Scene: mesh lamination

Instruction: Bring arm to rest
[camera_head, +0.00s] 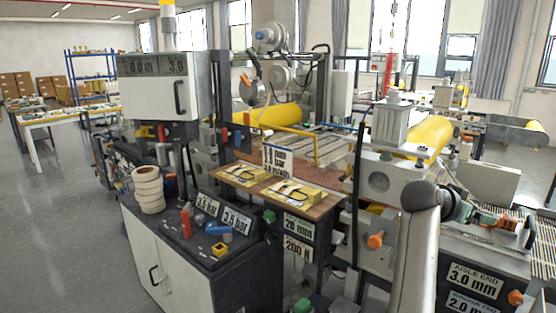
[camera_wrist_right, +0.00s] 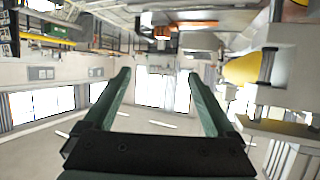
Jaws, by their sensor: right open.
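My right gripper (camera_head: 464,212) is at the right side of the head view, beyond my grey arm, in front of the laminating machine and apart from the bench. It appears small there and its fingers are hard to make out. In the right wrist view the two dark green fingers of my right gripper (camera_wrist_right: 157,75) stand wide apart with nothing between them. The room looks upside down behind them, with windows and ceiling lights. My left gripper does not show in either view.
Yellow rollers (camera_head: 428,138) and a grey machine frame (camera_head: 375,183) stand close to my right arm. A wooden shelf (camera_head: 240,185) holds yellow blocks. A dark-topped cabinet (camera_head: 205,258) carries white rolls (camera_head: 148,190) and small parts. Open floor (camera_head: 60,220) lies at left.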

